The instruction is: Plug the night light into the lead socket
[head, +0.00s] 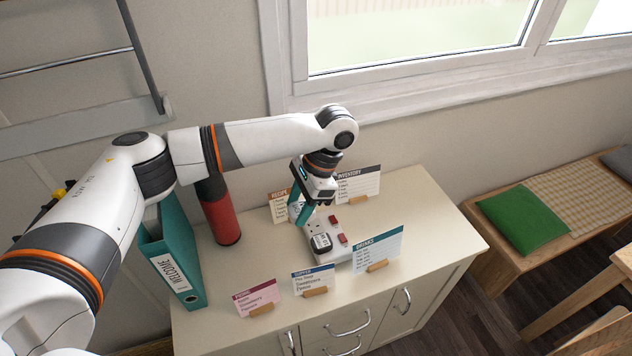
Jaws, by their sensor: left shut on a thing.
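The lead socket (314,231) is a white power strip lying on the cabinet top, with red switches along its right side. A dark plug or adaptor with a white label (322,242) sits at its near end. My right gripper is not in view.
Cards on wooden stands surround the strip: inventory (358,184), recipe (280,206), drinks (378,249), supper (314,279) and a pink one (255,298). A red and black cylinder (221,218) and teal binder (173,255) stand left. The cabinet top (431,231) is clear at right.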

